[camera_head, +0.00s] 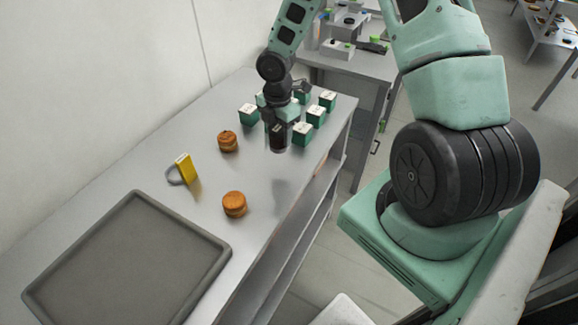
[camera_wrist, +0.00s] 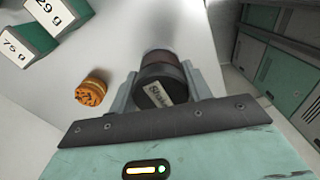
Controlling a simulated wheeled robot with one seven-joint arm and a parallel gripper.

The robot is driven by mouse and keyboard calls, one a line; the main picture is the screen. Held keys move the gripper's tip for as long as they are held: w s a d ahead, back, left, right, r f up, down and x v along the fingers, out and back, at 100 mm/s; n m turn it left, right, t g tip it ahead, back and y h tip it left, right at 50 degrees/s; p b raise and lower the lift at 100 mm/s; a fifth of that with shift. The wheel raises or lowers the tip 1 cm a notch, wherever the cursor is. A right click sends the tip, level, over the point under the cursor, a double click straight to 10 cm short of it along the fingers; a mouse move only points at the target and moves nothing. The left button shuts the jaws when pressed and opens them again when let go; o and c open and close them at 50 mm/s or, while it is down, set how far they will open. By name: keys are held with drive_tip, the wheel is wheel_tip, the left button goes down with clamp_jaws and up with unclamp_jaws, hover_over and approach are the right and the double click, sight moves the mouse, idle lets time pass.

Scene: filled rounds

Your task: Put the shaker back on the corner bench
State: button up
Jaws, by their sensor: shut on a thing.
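The shaker (camera_wrist: 160,88) is a dark cylinder with a black lid bearing a white label with partly readable lettering. In the wrist view it stands between the two fingers of my gripper (camera_wrist: 165,95), which is shut on it. In the head view my gripper (camera_head: 278,128) holds the shaker (camera_head: 278,142) roughly upright over the right side of a long grey metal bench (camera_head: 215,205). It appears to hang above the top, with a dark patch on the surface below. A second grey bench (camera_head: 345,62) stands behind; I cannot tell which is the corner bench.
Several green boxes with white tops (camera_head: 302,134) stand close around the gripper. Two filled rounds (camera_head: 228,142) (camera_head: 235,205), a yellow item with a grey loop (camera_head: 186,168) and a grey tray (camera_head: 130,265) lie on the long bench. The back bench holds small items.

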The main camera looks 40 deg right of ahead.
drive_tip(key=shift+f+p, duration=0.35)
drive_tip(key=shift+f, duration=3.5)
drive_tip(key=shift+f, duration=0.1)
drive_tip(key=o, duration=1)
drive_tip(key=shift+f, duration=0.1)
drive_tip(key=shift+o, duration=0.2)
